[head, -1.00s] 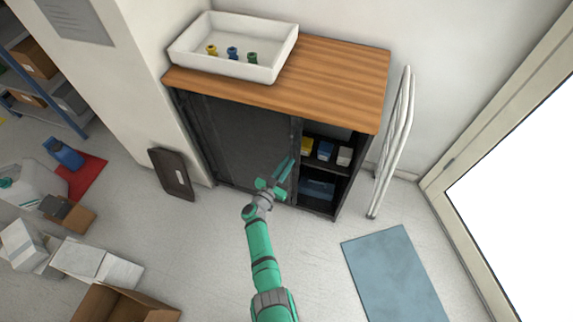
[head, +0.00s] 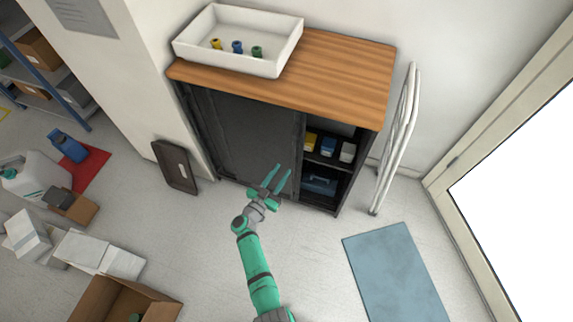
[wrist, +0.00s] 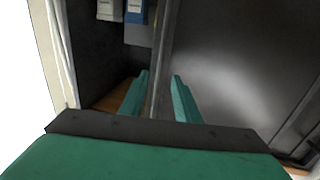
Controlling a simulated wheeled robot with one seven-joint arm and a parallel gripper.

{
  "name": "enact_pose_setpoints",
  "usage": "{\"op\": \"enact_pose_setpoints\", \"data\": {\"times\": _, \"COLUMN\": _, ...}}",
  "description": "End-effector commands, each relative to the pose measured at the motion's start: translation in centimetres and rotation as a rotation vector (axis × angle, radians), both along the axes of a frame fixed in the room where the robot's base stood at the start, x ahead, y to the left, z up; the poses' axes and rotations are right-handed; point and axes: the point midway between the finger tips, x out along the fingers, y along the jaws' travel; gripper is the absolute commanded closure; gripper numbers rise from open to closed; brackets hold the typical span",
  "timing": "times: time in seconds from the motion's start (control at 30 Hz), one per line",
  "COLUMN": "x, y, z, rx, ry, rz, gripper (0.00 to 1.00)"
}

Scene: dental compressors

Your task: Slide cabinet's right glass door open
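The dark cabinet has a wooden top (head: 335,75). In the head view its right part is uncovered, showing shelves inside; a dark door panel (head: 250,135) covers the left part. The panel's upright edge (head: 302,140) borders the opening. In the wrist view the panel (wrist: 235,60) fills the right and the opened compartment the left. My gripper (head: 284,169) is open and empty, in front of the panel near this edge. In the wrist view the edge shows between the fingers (wrist: 161,75); I cannot tell whether they touch it.
Small boxes (head: 328,147) and a blue case (head: 319,184) are inside the compartment. A white tray (head: 210,66) with small bottles stands on top. A folded white rack (head: 398,140) leans at the right, and a dark panel (head: 175,167) stands at the left.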

Motion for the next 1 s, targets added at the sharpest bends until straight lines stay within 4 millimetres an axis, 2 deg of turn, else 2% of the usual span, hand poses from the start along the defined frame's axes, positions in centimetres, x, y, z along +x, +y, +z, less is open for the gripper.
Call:
{"op": "enact_pose_setpoints", "data": {"times": 0.1, "x": -1.4, "y": 1.0, "z": 0.0, "rx": 0.000, "ry": -0.001, "rz": 0.002, "gripper": 0.71}}
{"op": "enact_pose_setpoints", "data": {"times": 0.23, "x": -2.2, "y": 1.5, "z": 0.0, "rx": 0.000, "ry": 0.000, "rz": 0.000, "gripper": 0.71}}
{"op": "enact_pose_setpoints", "data": {"times": 0.87, "x": -2.5, "y": 1.6, "z": 0.0, "rx": 0.000, "ry": 0.000, "rz": 0.000, "gripper": 0.71}}
{"op": "enact_pose_setpoints", "data": {"times": 1.0, "x": -3.5, "y": 1.3, "z": 0.0, "rx": 0.000, "ry": -0.012, "rz": 0.017, "gripper": 0.71}}
